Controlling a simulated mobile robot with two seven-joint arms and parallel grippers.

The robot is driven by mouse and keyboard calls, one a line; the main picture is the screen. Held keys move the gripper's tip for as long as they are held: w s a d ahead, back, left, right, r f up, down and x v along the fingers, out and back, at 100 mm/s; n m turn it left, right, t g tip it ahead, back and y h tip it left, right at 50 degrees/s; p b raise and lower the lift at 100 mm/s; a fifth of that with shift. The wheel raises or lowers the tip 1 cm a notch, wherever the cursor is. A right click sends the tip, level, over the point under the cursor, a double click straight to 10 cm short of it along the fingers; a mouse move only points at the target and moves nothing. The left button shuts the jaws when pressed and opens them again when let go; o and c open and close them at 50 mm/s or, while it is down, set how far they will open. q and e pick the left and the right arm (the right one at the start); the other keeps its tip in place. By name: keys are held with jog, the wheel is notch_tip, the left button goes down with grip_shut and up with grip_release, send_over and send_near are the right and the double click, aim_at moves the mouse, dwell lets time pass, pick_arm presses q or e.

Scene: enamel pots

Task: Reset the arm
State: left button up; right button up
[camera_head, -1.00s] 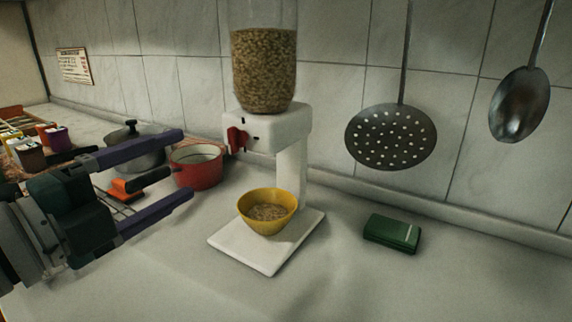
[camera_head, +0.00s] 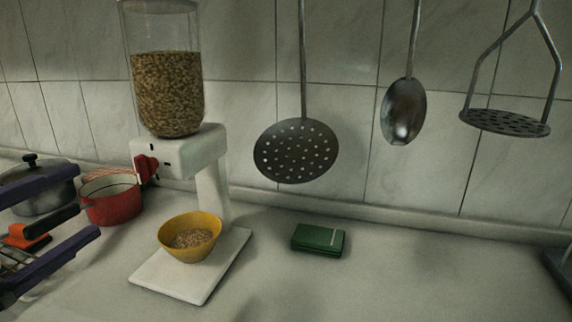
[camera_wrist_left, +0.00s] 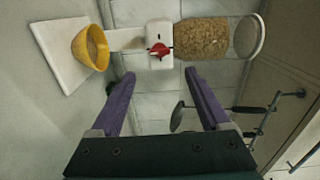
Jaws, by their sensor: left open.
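My left gripper (camera_head: 86,208) is at the left edge of the head view, its purple fingers apart and nothing between them. It stands left of the cereal dispenser and clear of it. In the left wrist view the open fingers (camera_wrist_left: 160,82) point toward the dispenser (camera_wrist_left: 158,48), which appears sideways. In the head view the dispenser (camera_head: 184,152) has a clear jar of grain and a red knob. A yellow bowl (camera_head: 189,238) with grain in it sits on its white base. My right gripper is out of view.
A red pot (camera_head: 112,200) and a grey lidded pot (camera_head: 46,190) stand at the left, behind my gripper. A green box (camera_head: 318,239) lies on the counter. A skimmer (camera_head: 296,151), a spoon (camera_head: 403,111) and a masher (camera_head: 505,122) hang on the wall.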

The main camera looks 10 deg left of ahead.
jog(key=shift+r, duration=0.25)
pick_arm(q)
jog(key=s+d+n+g+p, duration=0.5)
jog(key=s+n+g+p, duration=0.1)
jog(key=s+n+g, duration=0.15)
jog(key=s+d+n+g+p, duration=0.6)
jog(key=s+n+g, duration=0.1)
jog(key=s+n, duration=0.2)
notch_tip(320, 180, up, 34)
jog(key=y+p, duration=0.1)
jog(key=p, duration=3.4)
jog(key=shift+w+a+r, duration=0.15)
jog(key=shift+w+a, duration=0.1)
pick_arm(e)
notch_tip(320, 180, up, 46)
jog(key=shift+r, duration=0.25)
